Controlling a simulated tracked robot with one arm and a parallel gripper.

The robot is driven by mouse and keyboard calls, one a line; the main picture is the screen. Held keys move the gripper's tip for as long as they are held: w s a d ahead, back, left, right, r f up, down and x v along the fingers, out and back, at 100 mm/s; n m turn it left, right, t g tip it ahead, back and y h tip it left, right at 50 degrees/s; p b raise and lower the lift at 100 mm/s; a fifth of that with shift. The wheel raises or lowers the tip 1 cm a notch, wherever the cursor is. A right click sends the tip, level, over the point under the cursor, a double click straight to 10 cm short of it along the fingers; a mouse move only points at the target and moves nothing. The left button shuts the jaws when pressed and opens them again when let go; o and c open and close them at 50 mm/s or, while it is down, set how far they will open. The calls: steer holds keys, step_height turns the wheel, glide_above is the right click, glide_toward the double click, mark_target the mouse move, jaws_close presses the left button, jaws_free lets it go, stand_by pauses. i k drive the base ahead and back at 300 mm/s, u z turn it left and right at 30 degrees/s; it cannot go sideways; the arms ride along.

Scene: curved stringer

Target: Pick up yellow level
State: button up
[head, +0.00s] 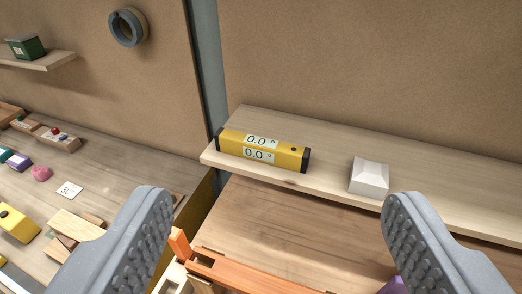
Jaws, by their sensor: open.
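The yellow level (262,149) lies on a light wooden shelf (440,205), near the shelf's left end. It is a yellow bar with dark end caps and two white displays that read 0.0°. My gripper (280,225) is open and empty, with one grey ridged finger at the lower left and one at the lower right. The level shows between and beyond the fingertips, apart from them.
A white block with sloped sides (369,177) sits on the shelf right of the level. An orange wooden piece (250,275) lies low between the fingers. A workbench (110,165) at left holds several small items. A grey ring (128,27) hangs on the back wall.

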mark_target(294, 158)
steer(key=z, duration=2.45)
steer(key=k, duration=1.25)
steer(key=u, duration=1.9)
steer(key=i, duration=1)
steer(key=z, duration=0.05)
